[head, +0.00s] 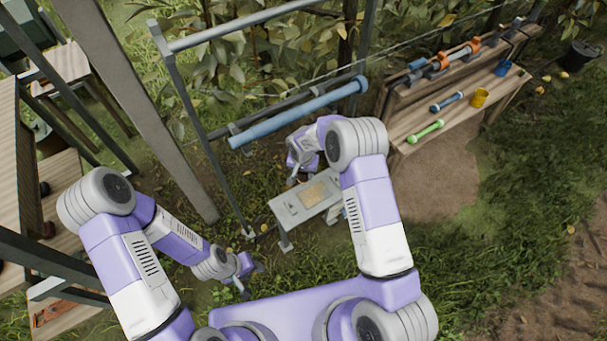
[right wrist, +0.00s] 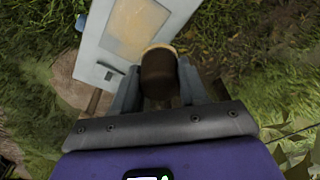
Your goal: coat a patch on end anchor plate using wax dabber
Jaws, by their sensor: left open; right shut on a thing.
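The end anchor plate (head: 290,212) is a pale grey plate with a tan patch (head: 314,193), low in front of me in the head view. The plate (right wrist: 92,52) and patch (right wrist: 132,28) also show in the right wrist view. My right gripper (right wrist: 158,92) is shut on the wax dabber (right wrist: 158,72), which is dark brown with a pale tan end. The dabber overlaps the near end of the patch in that view; I cannot tell whether it touches. My left gripper (head: 245,272) is open and empty, low and left of the plate.
A blue bar (head: 295,112) on a grey metal frame (head: 187,110) stands behind the plate. A wooden bench (head: 455,112) at the upper right holds a green tool (head: 425,132), a yellow cup (head: 480,97) and a blue cup (head: 503,68). Open grass lies to the right.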

